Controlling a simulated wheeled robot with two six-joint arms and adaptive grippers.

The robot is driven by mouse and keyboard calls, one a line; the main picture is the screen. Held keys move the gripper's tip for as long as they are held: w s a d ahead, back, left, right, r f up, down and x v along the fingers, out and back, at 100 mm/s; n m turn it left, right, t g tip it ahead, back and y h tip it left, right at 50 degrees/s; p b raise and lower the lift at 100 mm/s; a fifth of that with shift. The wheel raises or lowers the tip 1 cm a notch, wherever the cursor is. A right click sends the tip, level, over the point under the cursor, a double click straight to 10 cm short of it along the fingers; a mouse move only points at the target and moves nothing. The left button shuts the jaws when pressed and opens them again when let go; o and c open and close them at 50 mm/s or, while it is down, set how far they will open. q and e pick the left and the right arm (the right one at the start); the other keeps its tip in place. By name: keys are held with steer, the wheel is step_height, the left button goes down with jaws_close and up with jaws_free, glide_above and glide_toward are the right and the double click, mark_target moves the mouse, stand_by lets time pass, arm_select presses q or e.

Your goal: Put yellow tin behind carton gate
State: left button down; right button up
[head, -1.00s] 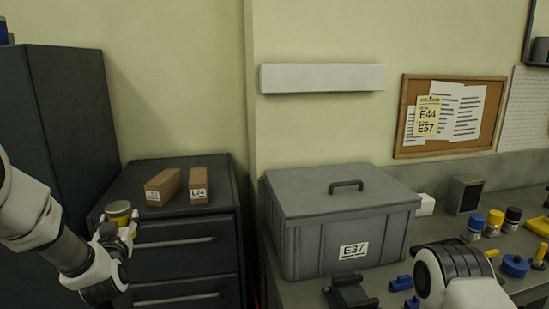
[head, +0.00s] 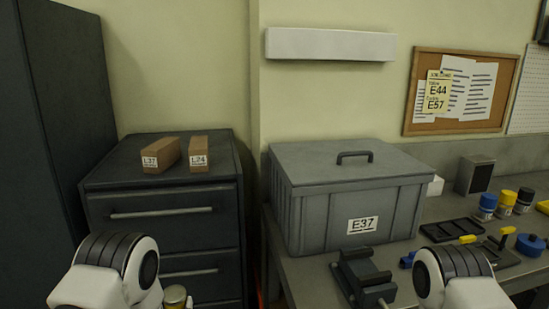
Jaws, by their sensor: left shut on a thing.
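Two brown cartons with white labels, the left one (head: 162,154) and the right one (head: 199,154), lie on top of the dark drawer cabinet (head: 110,180) with a narrow gap between them. The yellow tin (head: 175,294) shows only in part at the bottom edge, its pale top up, in front of the cabinet and below its top. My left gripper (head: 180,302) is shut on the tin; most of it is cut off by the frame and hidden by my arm. My right gripper is out of view; only my right arm shows at the lower right.
A grey lidded box labelled E37 (head: 300,222) stands on the workbench (head: 285,268), right of the cabinet. A dark vise-like block (head: 362,275) sits before it. Small jars (head: 506,200) and blue and yellow parts lie at right. The cabinet top before the cartons is clear.

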arm_select(q)
steer(key=s+d+f+m+h+b, duration=0.1)
steer(key=s+d+f+h+b, duration=0.1)
steer(key=s+d+f, duration=0.3)
steer(key=s+r, duration=0.3)
steer(key=r, duration=0.2)
steer(key=shift+d+r, duration=0.3)
steer(key=shift+r, duration=0.05)
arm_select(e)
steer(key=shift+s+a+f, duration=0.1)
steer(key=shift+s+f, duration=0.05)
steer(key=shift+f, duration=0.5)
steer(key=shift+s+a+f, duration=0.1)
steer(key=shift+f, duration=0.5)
arm_select(q)
steer(key=shift+a, duration=0.1)
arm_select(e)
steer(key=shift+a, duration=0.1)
